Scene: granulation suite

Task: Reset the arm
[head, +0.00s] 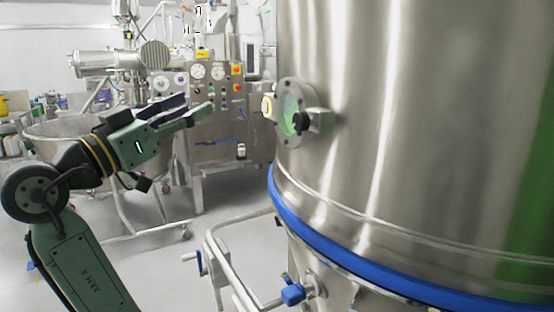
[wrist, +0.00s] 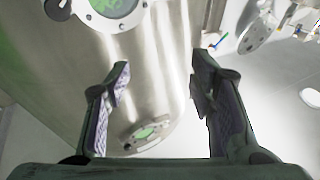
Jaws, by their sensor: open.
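My arm rises from the lower left in the head view, and my gripper (head: 198,108) is held out level toward the right. Its fingers are apart with nothing between them. In the wrist view my gripper (wrist: 157,85) shows both dark, ridged fingers spread wide. A large steel vessel (head: 400,120) stands to the right of the gripper in the head view, with a gap between them. The vessel wall (wrist: 155,60) also fills much of the wrist view beyond the fingers.
A round flanged sight glass (head: 292,112) juts from the vessel toward my gripper. A blue band (head: 340,262) rings the vessel, with a steel pipe frame (head: 225,265) below. A steel bowl (head: 60,135) stands behind my arm, and a control cabinet (head: 225,120) farther back. Open floor shows between.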

